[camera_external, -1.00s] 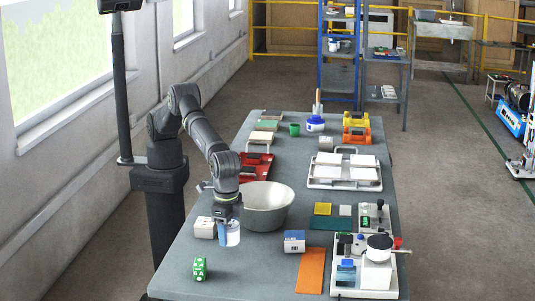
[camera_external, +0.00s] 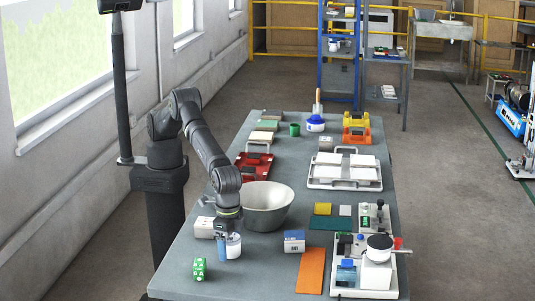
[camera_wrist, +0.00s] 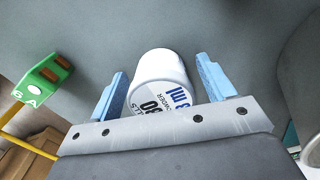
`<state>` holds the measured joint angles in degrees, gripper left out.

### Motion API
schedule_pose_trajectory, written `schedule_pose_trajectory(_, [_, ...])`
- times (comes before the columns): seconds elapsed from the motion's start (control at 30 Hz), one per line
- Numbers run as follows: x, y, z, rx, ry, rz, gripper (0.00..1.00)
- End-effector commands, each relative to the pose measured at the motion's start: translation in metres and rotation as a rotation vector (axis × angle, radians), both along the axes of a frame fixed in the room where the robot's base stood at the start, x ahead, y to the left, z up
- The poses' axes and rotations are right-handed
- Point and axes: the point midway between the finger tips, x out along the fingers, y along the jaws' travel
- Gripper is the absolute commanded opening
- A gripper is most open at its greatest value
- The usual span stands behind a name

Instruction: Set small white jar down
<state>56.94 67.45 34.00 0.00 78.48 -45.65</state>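The small white jar (camera_external: 233,246) stands upright on the grey table, in front of the metal bowl. In the wrist view, the jar (camera_wrist: 160,82) shows its white side and a label with black and blue print. My gripper (camera_external: 228,238) is low over the table at the jar. In the wrist view, its two blue fingers (camera_wrist: 162,88) are spread on either side of the jar, with a visible gap on the right side. The gripper is open around the jar. The jar's lower part in the wrist view is hidden behind the gripper's grey bar.
A metal bowl (camera_external: 265,206) stands close behind the gripper. A white block (camera_external: 204,228) is just left of it. An orange sheet (camera_external: 311,271) lies beyond clear table.

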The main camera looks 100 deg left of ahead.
Motion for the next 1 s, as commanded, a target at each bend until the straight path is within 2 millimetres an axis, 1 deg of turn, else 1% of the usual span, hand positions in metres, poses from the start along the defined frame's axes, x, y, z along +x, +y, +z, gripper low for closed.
schedule_pose_trajectory(0.17, [0.000,0.000,0.001,0.000,0.000,0.000,0.75])
schedule_pose_trajectory(0.27, [0.000,0.000,0.008,-0.001,-0.001,0.000,0.75])
schedule_pose_trajectory(0.37, [0.000,-0.001,0.024,-0.002,-0.002,0.000,0.75])
schedule_pose_trajectory(0.6, [0.001,-0.001,0.076,-0.003,-0.003,0.001,0.75])
schedule_pose_trajectory(0.7, [0.000,0.000,0.096,-0.003,-0.003,0.001,0.75])
schedule_pose_trajectory(0.83, [0.000,0.000,0.113,0.000,-0.001,0.001,0.75])
schedule_pose_trajectory(1.0, [0.000,0.000,0.123,0.001,0.000,0.001,0.75])
